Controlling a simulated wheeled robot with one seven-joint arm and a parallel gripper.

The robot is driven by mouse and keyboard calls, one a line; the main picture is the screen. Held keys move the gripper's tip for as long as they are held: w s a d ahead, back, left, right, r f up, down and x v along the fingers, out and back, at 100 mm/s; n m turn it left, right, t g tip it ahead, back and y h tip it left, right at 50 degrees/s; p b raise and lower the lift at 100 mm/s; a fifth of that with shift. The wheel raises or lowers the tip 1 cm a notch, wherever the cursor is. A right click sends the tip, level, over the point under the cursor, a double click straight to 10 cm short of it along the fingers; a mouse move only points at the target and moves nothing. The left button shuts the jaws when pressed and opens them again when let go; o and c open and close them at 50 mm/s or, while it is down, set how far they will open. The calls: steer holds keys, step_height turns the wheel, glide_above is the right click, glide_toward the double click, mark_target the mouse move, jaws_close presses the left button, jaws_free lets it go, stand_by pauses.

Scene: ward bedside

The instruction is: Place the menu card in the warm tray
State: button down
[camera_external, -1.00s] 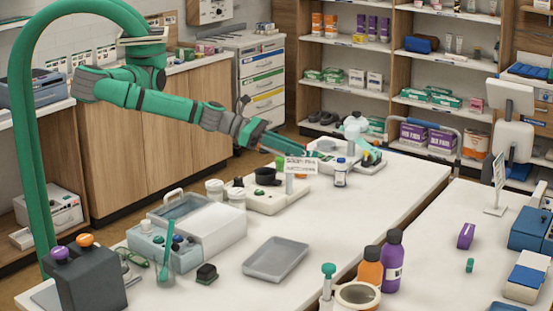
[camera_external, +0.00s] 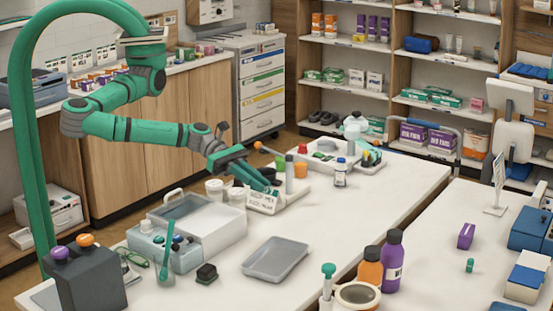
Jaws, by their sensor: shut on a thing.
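A white menu card (camera_external: 262,202) with dark printed lines is on the near side of my gripper (camera_external: 268,187). My gripper is shut on the card and holds it upright, text toward the camera, with the fingertips partly hidden behind it. The card is right of an open box-like tray (camera_external: 240,235) with pale walls, a grey inside and a handle at its back. This tray adjoins a blue-grey control box (camera_external: 160,247). A shallow grey tray (camera_external: 275,259) lies flat in front. No readable label tells which one is the warm tray.
White tubs (camera_external: 214,190) stand close left of the card. A cup with a teal stick (camera_external: 166,270) stands before the control box.

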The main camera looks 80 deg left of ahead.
steer(key=w+d+f, duration=0.1)
steer(key=d+f, duration=0.1)
steer(key=w+d+f, duration=0.1)
steer(key=d+f, duration=0.1)
steer(key=w+d+f, duration=0.2)
steer(key=f, duration=0.1)
steer(key=shift+f, duration=1.5)
steer(key=shift+f, duration=0.6)
steer(key=c, duration=1.8)
jaws_free()
steer(key=shift+o, duration=0.2)
steer(key=shift+r, duration=0.15)
glide_toward(275, 212)
steer(key=a+f, duration=0.1)
steer(key=s+a+f, duration=0.1)
steer(key=f, duration=0.1)
steer(key=shift+a, duration=0.2)
